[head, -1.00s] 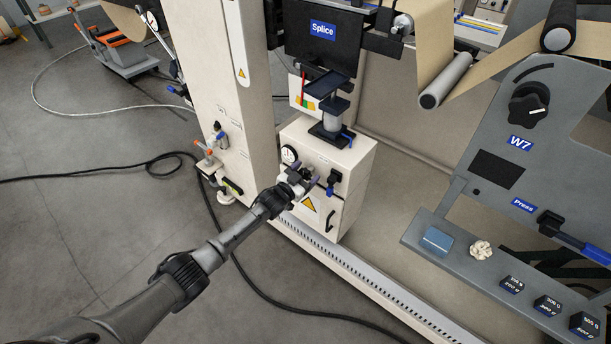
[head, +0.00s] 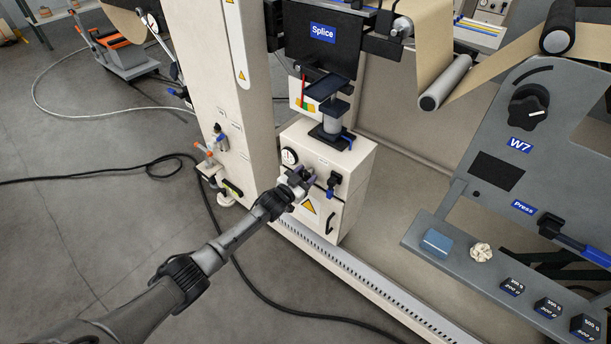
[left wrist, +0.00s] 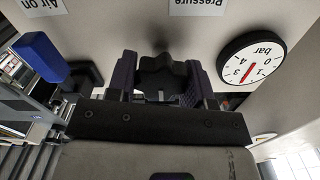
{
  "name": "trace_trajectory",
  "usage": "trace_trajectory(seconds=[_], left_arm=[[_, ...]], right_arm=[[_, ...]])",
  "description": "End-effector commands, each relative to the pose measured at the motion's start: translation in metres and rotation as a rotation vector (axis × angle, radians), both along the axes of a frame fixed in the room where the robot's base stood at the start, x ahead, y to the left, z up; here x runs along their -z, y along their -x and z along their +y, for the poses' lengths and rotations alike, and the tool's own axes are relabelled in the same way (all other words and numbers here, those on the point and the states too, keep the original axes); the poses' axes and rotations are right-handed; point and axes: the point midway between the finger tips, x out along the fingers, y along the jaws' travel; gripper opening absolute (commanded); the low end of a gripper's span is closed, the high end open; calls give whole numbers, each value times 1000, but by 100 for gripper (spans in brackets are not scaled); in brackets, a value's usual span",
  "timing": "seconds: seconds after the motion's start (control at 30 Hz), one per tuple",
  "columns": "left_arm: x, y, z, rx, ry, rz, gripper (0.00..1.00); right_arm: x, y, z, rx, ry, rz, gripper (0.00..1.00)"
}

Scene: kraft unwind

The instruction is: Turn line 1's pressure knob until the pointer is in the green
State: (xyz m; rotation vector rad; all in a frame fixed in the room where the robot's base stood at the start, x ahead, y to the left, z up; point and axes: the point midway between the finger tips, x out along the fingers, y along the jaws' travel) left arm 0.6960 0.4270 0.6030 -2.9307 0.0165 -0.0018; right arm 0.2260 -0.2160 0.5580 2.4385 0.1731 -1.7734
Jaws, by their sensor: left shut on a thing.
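The pressure knob (left wrist: 163,75), black and lobed, sits between the two fingers of my left gripper (left wrist: 160,82), which is shut on it. The label "Pressure" (left wrist: 198,7) shows upside down beside it. The round white gauge (left wrist: 251,60), marked in bar, has a red pointer; I cannot make out a green zone on it. In the head view the gauge (head: 289,156) is on the front of the cream cabinet (head: 337,160). My left gripper (head: 301,179) is against that front, just below and right of the gauge, and hides the knob there. My right gripper is not in view.
A black valve with a blue handle (left wrist: 41,58) is near the "Air on" label (left wrist: 41,4). A splice unit (head: 322,38) stands above the cabinet. A grey press panel (head: 508,130) is at the right. Cables (head: 172,160) lie on the floor at the left.

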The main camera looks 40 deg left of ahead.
Motion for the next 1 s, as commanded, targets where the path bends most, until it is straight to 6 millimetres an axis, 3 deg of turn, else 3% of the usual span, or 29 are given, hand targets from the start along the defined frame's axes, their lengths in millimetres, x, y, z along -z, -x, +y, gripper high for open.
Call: trace_trajectory(seconds=[0.27, 1.0], left_arm=[[-1, 0, 1, -1, 138, 2, 24], [1, 0, 3, 0, 804, 9, 24]], right_arm=[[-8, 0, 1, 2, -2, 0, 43], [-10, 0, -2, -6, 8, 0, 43]])
